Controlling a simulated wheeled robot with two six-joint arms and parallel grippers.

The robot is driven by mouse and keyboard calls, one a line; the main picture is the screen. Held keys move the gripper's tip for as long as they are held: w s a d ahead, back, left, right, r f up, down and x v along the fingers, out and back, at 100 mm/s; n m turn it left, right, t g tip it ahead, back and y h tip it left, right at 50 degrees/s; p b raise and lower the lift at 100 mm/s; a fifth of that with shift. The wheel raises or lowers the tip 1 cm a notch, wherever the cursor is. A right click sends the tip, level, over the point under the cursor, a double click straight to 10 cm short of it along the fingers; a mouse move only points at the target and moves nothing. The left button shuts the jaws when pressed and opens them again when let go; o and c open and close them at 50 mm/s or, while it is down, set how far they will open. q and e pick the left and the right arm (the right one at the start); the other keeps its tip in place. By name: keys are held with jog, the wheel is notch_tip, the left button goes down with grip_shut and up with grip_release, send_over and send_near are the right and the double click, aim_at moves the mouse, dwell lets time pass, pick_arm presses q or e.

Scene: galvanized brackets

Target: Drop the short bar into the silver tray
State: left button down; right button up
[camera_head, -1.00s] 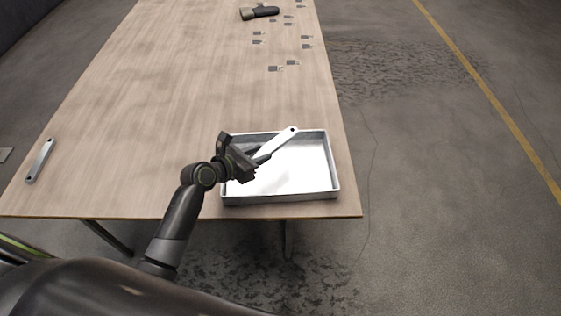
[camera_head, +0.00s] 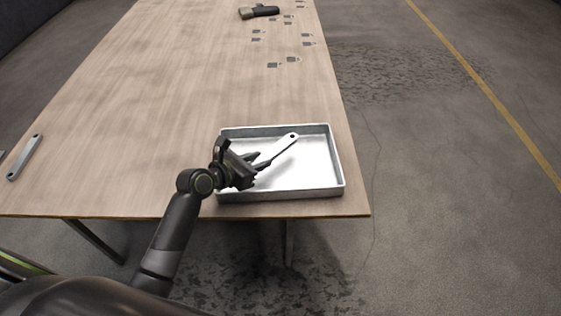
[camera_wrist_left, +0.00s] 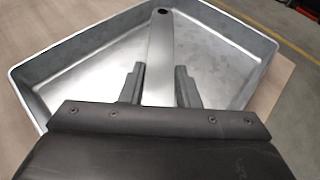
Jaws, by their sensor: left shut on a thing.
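The short bar (camera_head: 281,147), a flat silver strip with a hole at its far end, is held in my left gripper (camera_head: 258,163). The gripper is shut on it near its close end. The bar slants away over the inside of the silver tray (camera_head: 338,176), a shallow rectangular pan at the table's front right corner. In the left wrist view the bar (camera_wrist_left: 160,45) runs out between the two dark fingers (camera_wrist_left: 160,70), with the tray (camera_wrist_left: 60,48) beneath. I cannot tell whether the bar touches the tray floor. My right gripper is not in view.
Another silver bar (camera_head: 24,157) with a hole lies on the wooden table (camera_head: 150,120) at the left. Several small grey brackets (camera_head: 293,59) and a dark tool (camera_head: 259,12) lie at the far end. The table's middle is clear.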

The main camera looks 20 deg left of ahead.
pick_arm(q)
jog(key=c, duration=1)
grip_release()
jog(key=p+v, duration=0.3)
jog(key=v, duration=1.4)
jog(key=shift+s+a, duration=0.15)
jog(key=shift+s, duration=0.05)
